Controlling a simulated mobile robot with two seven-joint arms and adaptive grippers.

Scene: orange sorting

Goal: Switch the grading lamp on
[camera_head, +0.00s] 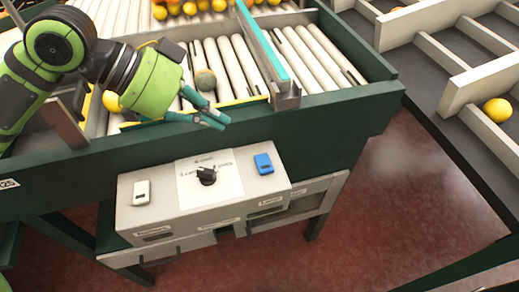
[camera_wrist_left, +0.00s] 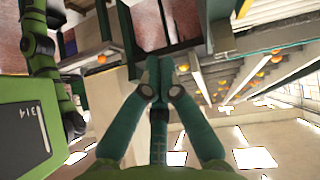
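A pale control box (camera_head: 165,215) hangs on the front of the dark green sorting table. On its top are a black rotary knob (camera_head: 206,176) on a white printed plate (camera_head: 228,186), a white switch (camera_head: 141,193) at the left and a blue switch (camera_head: 264,164) at the right. The print is too small to read surely, and no lamp is clearly seen. My left gripper (camera_head: 218,119) is above and behind the box, near the table's front edge, touching no switch. In the left wrist view its teal fingers (camera_wrist_left: 160,75) are together with nothing between them. My right gripper is out of view.
White rollers (camera_head: 232,60) lie behind the gripper, with a greenish round fruit (camera_head: 204,80) on them. Several oranges sit at the back. A divided chute (camera_head: 455,75) with an orange (camera_head: 497,110) is at the right. Space above the box is clear.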

